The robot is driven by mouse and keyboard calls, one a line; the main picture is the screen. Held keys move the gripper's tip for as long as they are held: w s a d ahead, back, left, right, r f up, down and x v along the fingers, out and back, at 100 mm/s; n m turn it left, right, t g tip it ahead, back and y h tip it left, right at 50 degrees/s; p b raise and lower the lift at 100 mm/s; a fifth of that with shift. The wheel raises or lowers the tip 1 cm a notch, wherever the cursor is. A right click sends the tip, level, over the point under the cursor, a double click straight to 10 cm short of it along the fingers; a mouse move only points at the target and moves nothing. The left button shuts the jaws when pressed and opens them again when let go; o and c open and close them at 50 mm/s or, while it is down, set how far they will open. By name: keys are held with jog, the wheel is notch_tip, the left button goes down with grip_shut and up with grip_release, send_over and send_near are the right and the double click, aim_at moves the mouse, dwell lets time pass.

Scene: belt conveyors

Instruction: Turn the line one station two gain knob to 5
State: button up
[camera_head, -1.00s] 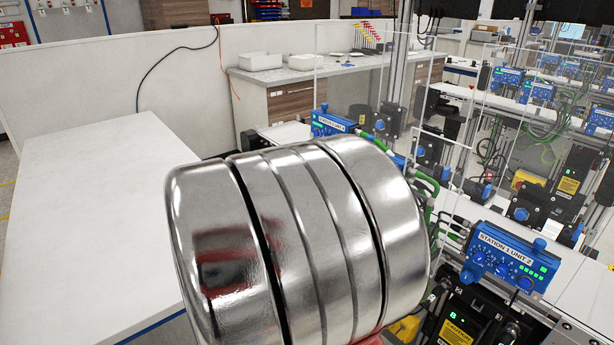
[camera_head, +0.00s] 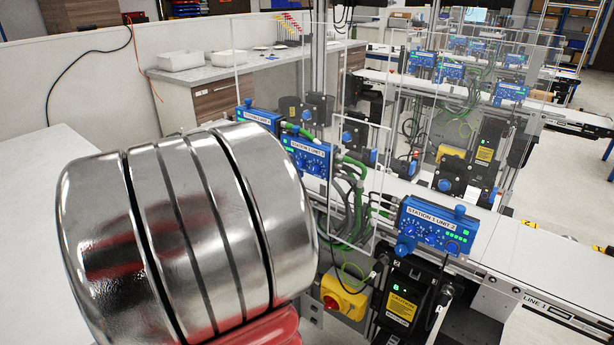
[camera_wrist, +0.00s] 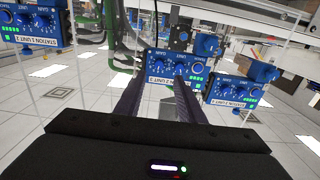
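A blue control box labelled Station 1 Unit 2 (camera_head: 440,225) stands at the right front in the head view. It has a row of small blue dials; their settings are too small to read. Other blue Station 1 boxes stand behind it to the left, one of them (camera_head: 306,155) nearer than the other (camera_head: 259,119). The wrist view is upside down and shows a middle box (camera_wrist: 170,63), a left box (camera_wrist: 28,25) and a right box (camera_wrist: 236,92). My gripper (camera_wrist: 155,87) has its two dark fingers apart and empty, pointing towards the middle box. Any contact is unclear.
Clear panels (camera_head: 345,120) stand around the boxes. A yellow and red switch (camera_head: 343,297) and green cables lie below them. The white conveyor (camera_head: 520,262) runs to the right. A bare white table (camera_head: 30,190) is at left. My large silver arm link hides the lower left.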

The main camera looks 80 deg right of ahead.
aim_at(313, 171)
jog(key=shift+x, duration=4.7)
jog(key=shift+c, duration=0.7)
grip_shut()
